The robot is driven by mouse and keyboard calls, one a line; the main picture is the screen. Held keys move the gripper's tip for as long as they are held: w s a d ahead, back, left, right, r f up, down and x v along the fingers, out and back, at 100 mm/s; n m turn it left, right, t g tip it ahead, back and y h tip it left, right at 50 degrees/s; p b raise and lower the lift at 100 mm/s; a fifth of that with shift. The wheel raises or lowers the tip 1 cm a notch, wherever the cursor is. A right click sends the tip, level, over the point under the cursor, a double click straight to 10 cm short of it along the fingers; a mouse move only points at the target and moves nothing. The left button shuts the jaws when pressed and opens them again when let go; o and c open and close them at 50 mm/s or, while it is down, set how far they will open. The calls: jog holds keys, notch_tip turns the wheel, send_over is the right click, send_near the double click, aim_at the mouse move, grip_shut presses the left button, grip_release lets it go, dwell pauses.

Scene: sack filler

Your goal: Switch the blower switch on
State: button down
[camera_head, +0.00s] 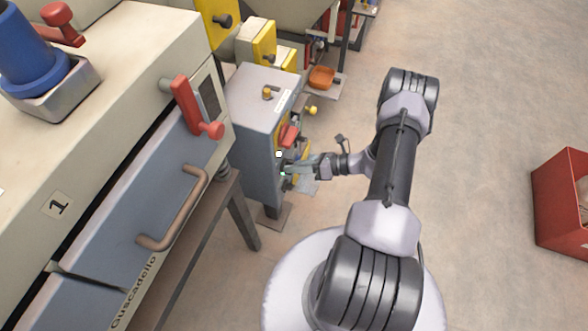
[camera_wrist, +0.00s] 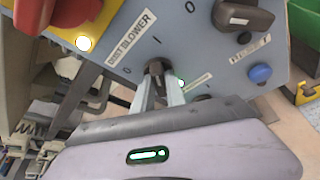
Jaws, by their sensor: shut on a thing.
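The blower switch (camera_wrist: 155,68) is a small dark knob on a grey panel, under a label that reads as DUST BLOWER (camera_wrist: 130,38). A 0 mark is at its left and an I mark at its upper right. My gripper (camera_wrist: 158,88) is shut on the knob, with one finger on each side. The fingers hide part of the knob, so its exact angle is hard to tell. In the head view my gripper (camera_head: 289,167) reaches the side of the grey control box (camera_head: 262,105); the switch is hidden there.
A dark rotary switch (camera_wrist: 243,17), a blue button (camera_wrist: 260,73) and a red knob (camera_wrist: 70,10) on yellow sit close by on the panel. A large machine (camera_head: 130,150) with a red lever stands left. A red crate (camera_head: 562,205) is at right; the floor between is clear.

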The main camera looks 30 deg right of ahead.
jog(key=shift+f+m+y+b, duration=0.1)
jog(key=shift+m+y+b, duration=0.25)
jog(key=shift+m, duration=0.15)
dwell(0.3)
jog(key=c, duration=1.4)
grip_release()
jog(key=shift+o, duration=0.2)
jog(key=p+v, duration=0.4)
jog(key=v, duration=1.3)
jog(key=shift+d+r, duration=0.25)
